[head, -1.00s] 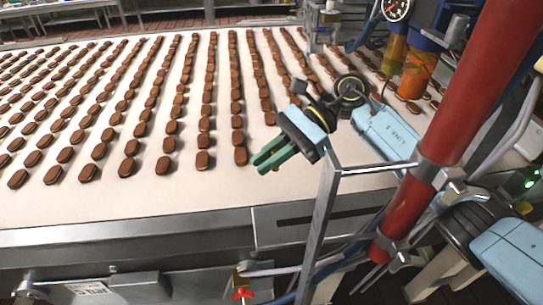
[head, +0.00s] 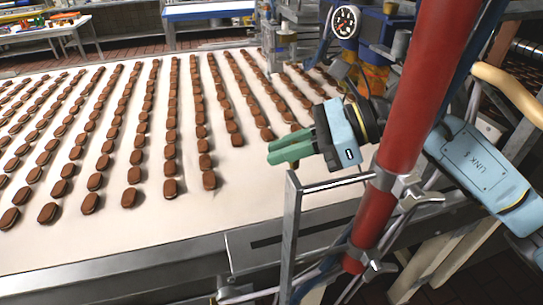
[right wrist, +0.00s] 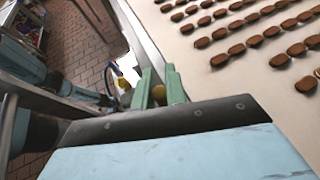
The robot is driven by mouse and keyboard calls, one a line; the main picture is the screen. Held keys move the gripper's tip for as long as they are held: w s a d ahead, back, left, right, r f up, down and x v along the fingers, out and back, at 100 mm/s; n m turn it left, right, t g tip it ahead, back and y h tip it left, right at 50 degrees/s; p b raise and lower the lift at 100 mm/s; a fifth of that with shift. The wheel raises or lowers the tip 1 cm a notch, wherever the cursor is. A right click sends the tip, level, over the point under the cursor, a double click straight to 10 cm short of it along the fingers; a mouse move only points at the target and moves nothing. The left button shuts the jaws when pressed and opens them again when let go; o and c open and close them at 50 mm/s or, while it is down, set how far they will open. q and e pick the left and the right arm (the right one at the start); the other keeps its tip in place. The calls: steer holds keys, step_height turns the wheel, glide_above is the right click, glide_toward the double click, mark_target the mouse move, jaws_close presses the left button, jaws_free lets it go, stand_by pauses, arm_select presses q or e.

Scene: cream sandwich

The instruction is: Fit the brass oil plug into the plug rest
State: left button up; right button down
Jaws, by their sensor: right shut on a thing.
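My right gripper (head: 271,151) is held above the front part of the white belt in the head view, its green fingers pointing left. In the right wrist view, the fingers (right wrist: 159,72) are close together with a small yellow, brass-coloured piece between them, the brass oil plug (right wrist: 158,93). I cannot identify the plug rest in either view. My left gripper is not in view.
The white conveyor belt (head: 105,225) carries many rows of brown biscuits. A red post (head: 412,110) with clamps stands right of the gripper, and a metal rail frame (head: 289,235) stands just below it.

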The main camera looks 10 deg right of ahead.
steer(key=w+a+f+n+g+h, duration=0.3)
steer(key=a+f+n+g, duration=0.2)
steer(key=f+n+g, duration=0.4)
steer(key=n+g, duration=0.3)
steer(key=shift+f+g+h, duration=0.2)
steer(key=shift+g+h, duration=0.1)
steer(key=shift+h, duration=0.1)
